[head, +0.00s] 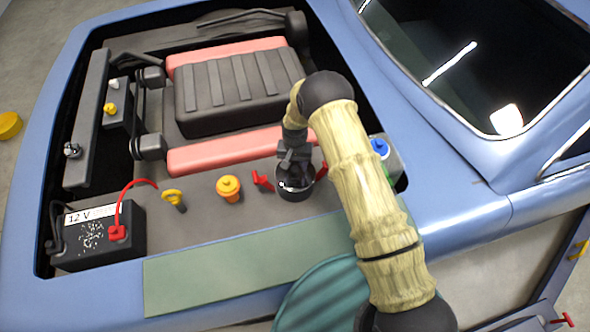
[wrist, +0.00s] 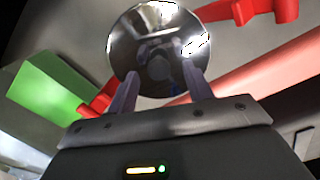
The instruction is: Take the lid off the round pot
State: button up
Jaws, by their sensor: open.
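The round pot (head: 295,192) is small and dark with red side handles. It stands on the grey deck inside the open car bay. In the wrist view a shiny, mirror-like round top, seemingly the lid (wrist: 135,45), lies ahead of the fingers, with red handles on either side. A darker round spot shows near its middle; I cannot tell whether it is a knob or a reflection. My gripper (head: 294,160) is over the pot, pointing down. In the wrist view its two fingers (wrist: 160,88) are apart at the lid's near side, with nothing clearly between them.
An orange-capped container (head: 229,189) and a yellow-handled dipstick (head: 173,198) are left of the pot, beyond them a black 12 V battery (head: 98,238). A blue-capped container (head: 384,152) stands close on the right. A green flat strip (head: 235,270) lies on the near edge.

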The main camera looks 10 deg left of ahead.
jog(key=shift+s+d+f, duration=0.1)
jog(key=shift+s+f, duration=0.05)
jog(key=shift+f, duration=0.4)
jog(key=c, duration=1.1)
